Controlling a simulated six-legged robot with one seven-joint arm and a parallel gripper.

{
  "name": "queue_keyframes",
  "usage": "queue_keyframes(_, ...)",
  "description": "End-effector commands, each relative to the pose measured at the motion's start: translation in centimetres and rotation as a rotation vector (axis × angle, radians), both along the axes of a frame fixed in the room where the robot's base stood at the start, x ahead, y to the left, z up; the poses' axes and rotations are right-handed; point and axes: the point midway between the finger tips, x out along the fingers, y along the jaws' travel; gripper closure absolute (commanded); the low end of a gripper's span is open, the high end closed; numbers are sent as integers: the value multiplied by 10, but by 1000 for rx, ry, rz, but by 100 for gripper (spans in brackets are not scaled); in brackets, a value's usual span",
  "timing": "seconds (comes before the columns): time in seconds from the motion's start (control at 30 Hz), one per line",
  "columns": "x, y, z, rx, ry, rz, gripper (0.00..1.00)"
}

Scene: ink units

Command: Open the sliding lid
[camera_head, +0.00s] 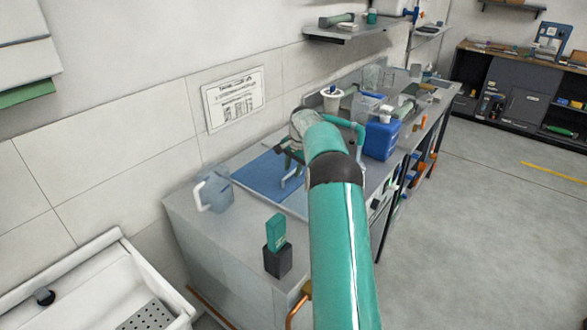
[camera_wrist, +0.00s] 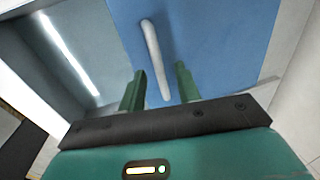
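The sliding lid looks like a flat blue panel (camera_head: 250,178) on the counter in the head view. It fills the upper middle of the wrist view (camera_wrist: 215,45). A pale, bar-shaped handle (camera_wrist: 153,52) stands on the blue panel. My gripper (camera_wrist: 160,68) is open, with its two green fingers on either side of the handle's near end in the picture. I see a gap between each finger and the bar, and I cannot tell how deep the fingers reach. In the head view my gripper (camera_head: 289,178) is over the panel, partly hidden by my arm.
A clear jug (camera_head: 213,190) stands left of the panel. A green block in a dark holder (camera_head: 278,258) is at the counter's near edge. A blue container (camera_head: 381,139) and a white cup (camera_head: 332,99) stand beyond my arm. A shelf (camera_head: 350,32) hangs above.

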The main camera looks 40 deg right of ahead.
Motion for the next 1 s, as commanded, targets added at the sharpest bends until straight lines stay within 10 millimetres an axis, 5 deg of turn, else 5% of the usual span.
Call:
queue_keyframes(0.37,-2,-1,7,0,1,0,67)
queue_keyframes(1.0,-24,-7,125,-1,-1,0,67)
